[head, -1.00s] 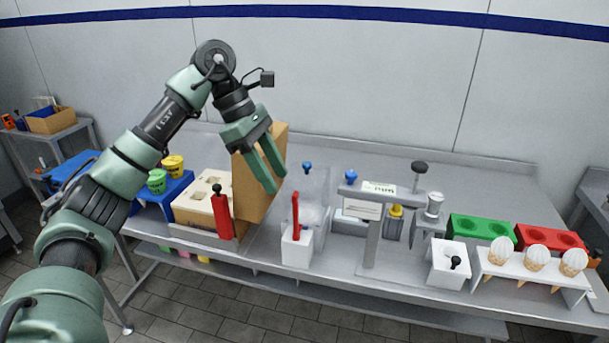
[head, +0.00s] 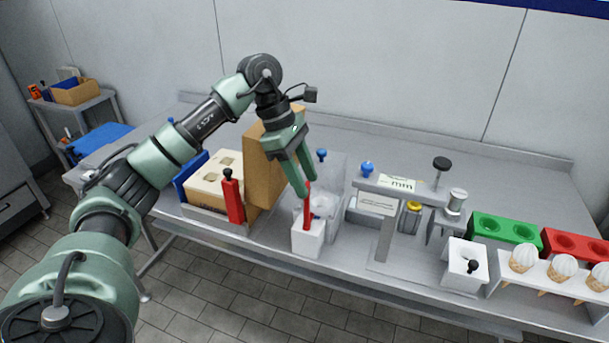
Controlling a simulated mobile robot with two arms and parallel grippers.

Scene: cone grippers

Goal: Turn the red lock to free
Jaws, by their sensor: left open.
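A thin red upright lever (head: 307,217), which looks like the red lock, stands on a white block (head: 308,241) at the table's front edge. My left gripper (head: 306,188) is open and points down at the lever's top end. Its fingertips overlap the lever's upper part in the picture; I cannot tell whether they touch it or are around it. A thicker red post with a black knob (head: 234,202) stands further left, beside the cream box. My right gripper is not in view.
A tall brown board (head: 262,172) stands close behind and left of my left gripper. A clear box (head: 327,196) is behind the lever. A grey press-like stand (head: 385,240) is to the right. A white cone holder (head: 510,285) is at the far right.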

